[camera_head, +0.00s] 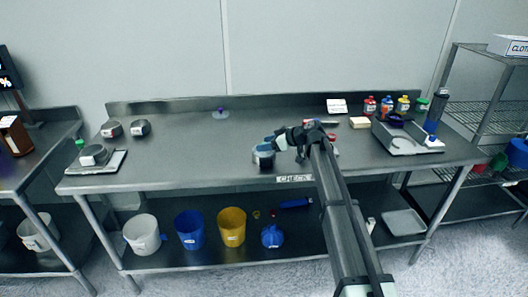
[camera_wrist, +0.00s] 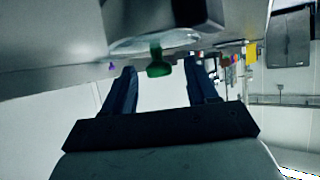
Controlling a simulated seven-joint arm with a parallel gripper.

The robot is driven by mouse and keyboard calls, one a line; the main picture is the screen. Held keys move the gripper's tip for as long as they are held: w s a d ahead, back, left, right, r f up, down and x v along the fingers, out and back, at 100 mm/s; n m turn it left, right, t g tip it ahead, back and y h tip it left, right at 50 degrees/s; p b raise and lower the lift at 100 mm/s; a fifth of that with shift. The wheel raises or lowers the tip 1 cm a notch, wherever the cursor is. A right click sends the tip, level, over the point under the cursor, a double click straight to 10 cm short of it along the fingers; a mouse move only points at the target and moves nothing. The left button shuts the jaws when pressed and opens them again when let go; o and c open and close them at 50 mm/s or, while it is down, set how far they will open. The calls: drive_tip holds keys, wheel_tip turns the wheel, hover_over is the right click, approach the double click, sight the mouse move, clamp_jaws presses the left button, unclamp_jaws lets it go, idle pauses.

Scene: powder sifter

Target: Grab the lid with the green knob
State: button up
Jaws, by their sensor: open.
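The lid (camera_wrist: 150,44) with the green knob (camera_wrist: 158,64) shows in the wrist view, which looks upside down. The lid is pale and sits on a dark round container. My gripper (camera_wrist: 160,78) is open, its two blue fingers on either side of the green knob, with gaps showing beside it. In the head view, my gripper (camera_head: 268,143) is over the dark container (camera_head: 264,159) near the front edge of the middle table. There the green knob is hidden or too small to make out.
The table (camera_head: 190,155) is clear to the left of the container. A scale (camera_head: 108,164) with a small container stands at the far left. Buckets (camera_head: 232,227) stand on the shelf below.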

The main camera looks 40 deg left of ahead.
clamp_jaws()
idle(0.4)
